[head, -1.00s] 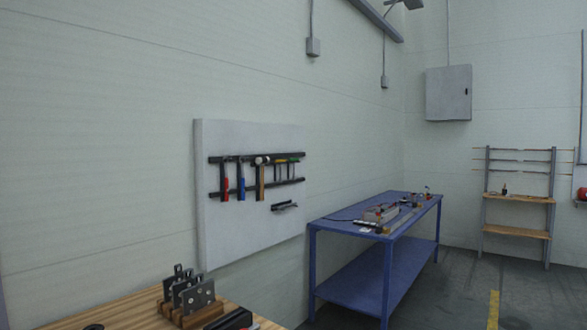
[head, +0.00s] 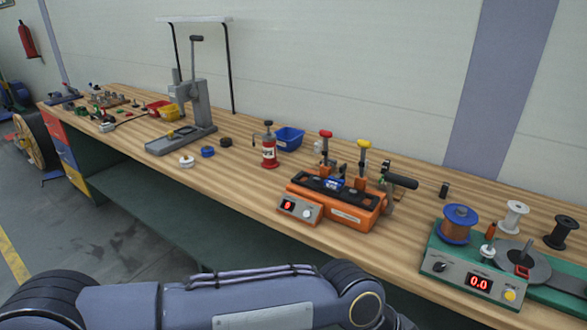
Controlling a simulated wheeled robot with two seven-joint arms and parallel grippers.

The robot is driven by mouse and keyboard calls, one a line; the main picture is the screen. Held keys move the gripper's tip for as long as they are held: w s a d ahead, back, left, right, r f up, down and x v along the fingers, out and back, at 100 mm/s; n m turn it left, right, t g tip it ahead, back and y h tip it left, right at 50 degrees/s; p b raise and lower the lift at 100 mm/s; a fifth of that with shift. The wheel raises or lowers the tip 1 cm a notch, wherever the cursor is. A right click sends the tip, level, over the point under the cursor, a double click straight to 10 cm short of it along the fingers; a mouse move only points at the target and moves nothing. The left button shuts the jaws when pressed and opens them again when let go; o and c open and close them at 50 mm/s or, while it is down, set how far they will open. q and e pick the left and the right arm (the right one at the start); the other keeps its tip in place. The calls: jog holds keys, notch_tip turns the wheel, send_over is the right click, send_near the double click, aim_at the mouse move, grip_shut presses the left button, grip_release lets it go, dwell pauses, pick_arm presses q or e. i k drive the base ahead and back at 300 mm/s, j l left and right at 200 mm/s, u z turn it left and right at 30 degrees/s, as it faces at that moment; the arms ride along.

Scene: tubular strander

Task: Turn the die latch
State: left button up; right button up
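I cannot pick out a die latch for certain in the head view. An orange bench device (head: 357,215) stands in the middle of the wooden bench. It has a red-topped lever (head: 326,148), a yellow-topped lever (head: 363,157), a black side handle (head: 400,181) and a small red display. Both levers stand upright. One of my arms crosses the bottom of the picture, in front of the bench. Neither of my grippers is in view.
The wooden bench (head: 240,195) runs along the wall. A green winding unit (head: 450,262) with spools stands right. Floor at left is partly open.

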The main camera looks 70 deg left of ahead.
aim_at(342, 170)
jog(key=u, duration=2.05)
jog(key=i+j+u, duration=0.2)
jog(key=i+u, duration=0.6)
jog(key=k+j, duration=0.05)
